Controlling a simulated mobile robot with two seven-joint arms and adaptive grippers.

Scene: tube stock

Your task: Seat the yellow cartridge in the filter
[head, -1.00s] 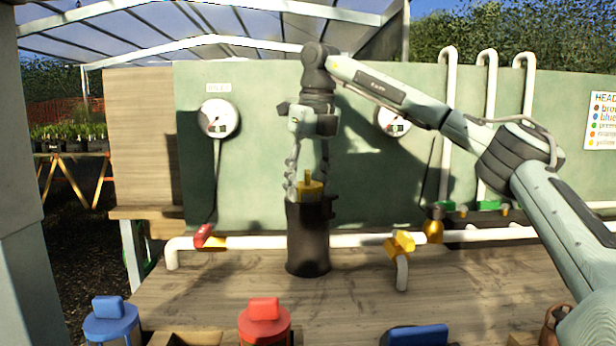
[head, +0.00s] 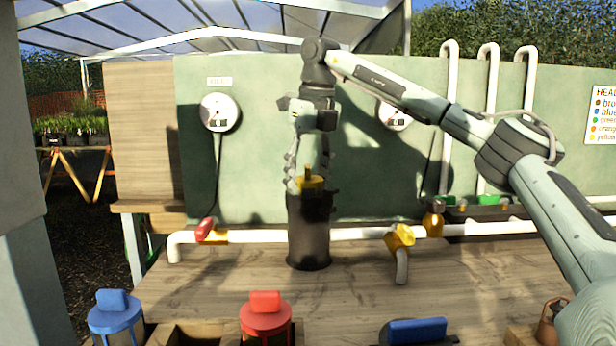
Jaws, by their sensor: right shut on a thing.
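The yellow cartridge (head: 311,183) shows as a yellow cap with a knob at the mouth of the dark filter housing (head: 309,240). The housing stands upright on the wooden bench, in line with the white pipe. My right gripper (head: 308,182) points down over the housing and is shut on the cartridge's yellow top. The lower part of the cartridge is hidden inside or behind the housing rim, so I cannot tell how deep it sits. My left gripper is not in view.
A red-handled valve (head: 206,230) and a yellow-handled valve (head: 401,237) flank the housing on the white pipe (head: 262,237). Blue (head: 112,312) and red (head: 265,316) capped cartridges stand at the front, with another blue-topped item (head: 418,331). A green panel (head: 260,150) rises behind.

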